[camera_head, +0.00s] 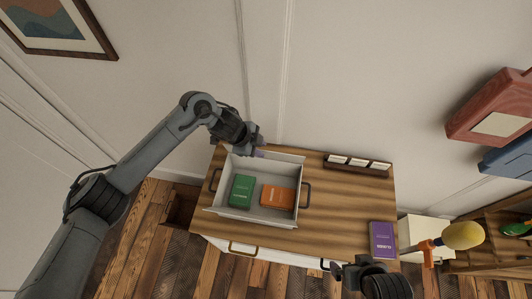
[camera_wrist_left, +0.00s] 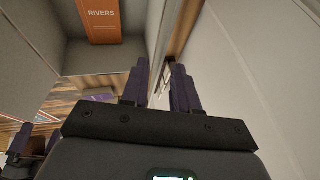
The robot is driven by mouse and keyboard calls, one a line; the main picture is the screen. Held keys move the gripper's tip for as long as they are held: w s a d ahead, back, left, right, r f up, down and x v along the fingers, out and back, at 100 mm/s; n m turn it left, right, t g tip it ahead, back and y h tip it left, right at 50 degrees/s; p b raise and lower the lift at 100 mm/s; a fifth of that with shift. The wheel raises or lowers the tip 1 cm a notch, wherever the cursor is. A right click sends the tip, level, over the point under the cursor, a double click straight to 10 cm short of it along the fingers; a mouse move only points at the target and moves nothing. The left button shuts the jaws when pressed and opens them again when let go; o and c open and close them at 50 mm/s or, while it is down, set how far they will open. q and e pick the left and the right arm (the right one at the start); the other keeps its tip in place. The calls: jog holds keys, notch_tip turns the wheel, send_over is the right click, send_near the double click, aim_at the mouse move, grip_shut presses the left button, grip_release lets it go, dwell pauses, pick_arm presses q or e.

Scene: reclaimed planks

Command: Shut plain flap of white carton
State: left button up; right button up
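The white carton (camera_head: 303,158) stands open on the wooden cabinet top. A green book (camera_head: 241,190) and an orange book (camera_head: 277,196) lie inside it. The orange book (camera_wrist_left: 102,20) also shows in the left wrist view, with RIVERS on its cover. I cannot tell the plain flap apart from the carton's other pale panels. My left gripper (camera_head: 260,150) is at the carton's back edge. In the left wrist view its purple-grey fingers (camera_wrist_left: 160,85) stand apart, beside the carton wall, with no clear grip on it. My right gripper (camera_head: 340,272) is at the front edge, its fingers unclear.
Dark handles (camera_head: 306,195) stick out at the carton's sides. A tray with white cards (camera_head: 357,165) lies at the back right, and a purple book (camera_head: 382,240) at the front right. The wooden top (camera_head: 345,205) between them is clear. The wall is close behind.

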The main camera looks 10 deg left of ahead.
aim_at(266, 153)
pick_arm(q)
jog(key=shift+x, duration=2.9)
jog(key=shift+c, duration=0.3)
grip_shut()
